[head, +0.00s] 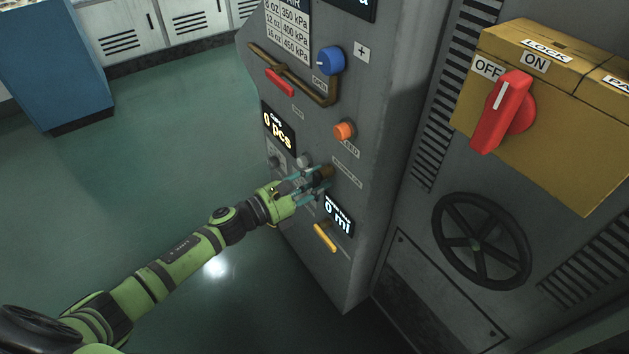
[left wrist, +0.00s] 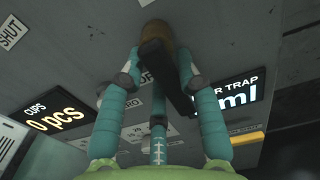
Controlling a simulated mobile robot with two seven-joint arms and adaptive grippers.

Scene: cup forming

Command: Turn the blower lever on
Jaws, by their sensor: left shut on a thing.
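My left gripper (head: 314,183) reaches the side of the grey machine panel and is shut on a dark lever with a brown round base (head: 326,171). In the left wrist view the gripper (left wrist: 157,78) has its teal fingers on either side of the black lever (left wrist: 165,75), which slants down to the right from the brown base (left wrist: 156,33). The fingers hide part of the lever, and its label is too small or covered to read. My right gripper is not in view.
Close by on the panel are the "0 pcs" display (head: 278,130), the "0 ml" display (head: 339,215), an orange button (head: 344,131), a yellow handle (head: 325,237), a red handle (head: 280,82) and a blue knob (head: 330,60). A red switch (head: 504,110) and black handwheel (head: 481,241) are right.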

